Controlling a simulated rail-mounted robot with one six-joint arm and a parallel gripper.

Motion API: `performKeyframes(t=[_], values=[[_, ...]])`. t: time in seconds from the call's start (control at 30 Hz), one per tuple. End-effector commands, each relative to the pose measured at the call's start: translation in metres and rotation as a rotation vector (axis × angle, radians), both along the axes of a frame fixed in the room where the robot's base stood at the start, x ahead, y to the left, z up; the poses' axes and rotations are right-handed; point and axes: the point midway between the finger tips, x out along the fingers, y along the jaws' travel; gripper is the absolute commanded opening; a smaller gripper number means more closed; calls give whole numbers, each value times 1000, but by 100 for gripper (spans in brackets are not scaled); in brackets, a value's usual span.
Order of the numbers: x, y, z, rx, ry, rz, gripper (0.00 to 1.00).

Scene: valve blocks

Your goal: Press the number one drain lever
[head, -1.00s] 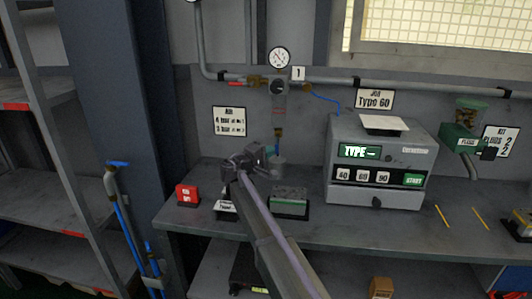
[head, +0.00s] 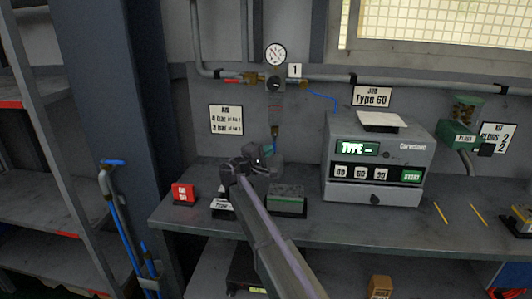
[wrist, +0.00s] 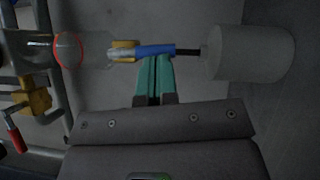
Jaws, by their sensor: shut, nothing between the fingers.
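The air filter unit (head: 275,87) hangs on the pipe beside a "1" label (head: 295,70). In the wrist view its clear bowl (wrist: 85,50) with an orange ring lies sideways at the upper left. A brass drain fitting (wrist: 123,51) sits at the bowl's end, and the blue drain lever (wrist: 155,50) extends from it. A black tip (wrist: 188,50) points at a grey cylindrical cup (wrist: 250,52). My gripper (wrist: 154,58) is shut and empty, its teal fingertips right at the blue lever. I cannot tell whether they touch.
A red-handled valve (wrist: 14,135) is at the wrist view's left edge. On the bench, a red box (head: 183,193) and a grey-green block (head: 287,198) are near my arm. The Type machine (head: 378,155) stands right.

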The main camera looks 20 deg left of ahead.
Motion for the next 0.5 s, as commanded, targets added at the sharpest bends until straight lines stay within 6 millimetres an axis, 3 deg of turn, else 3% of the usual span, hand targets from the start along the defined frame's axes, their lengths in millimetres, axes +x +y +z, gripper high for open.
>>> performKeyframes(t=[0.5], values=[[4, -19, -9, -318, -68, -2, 0]])
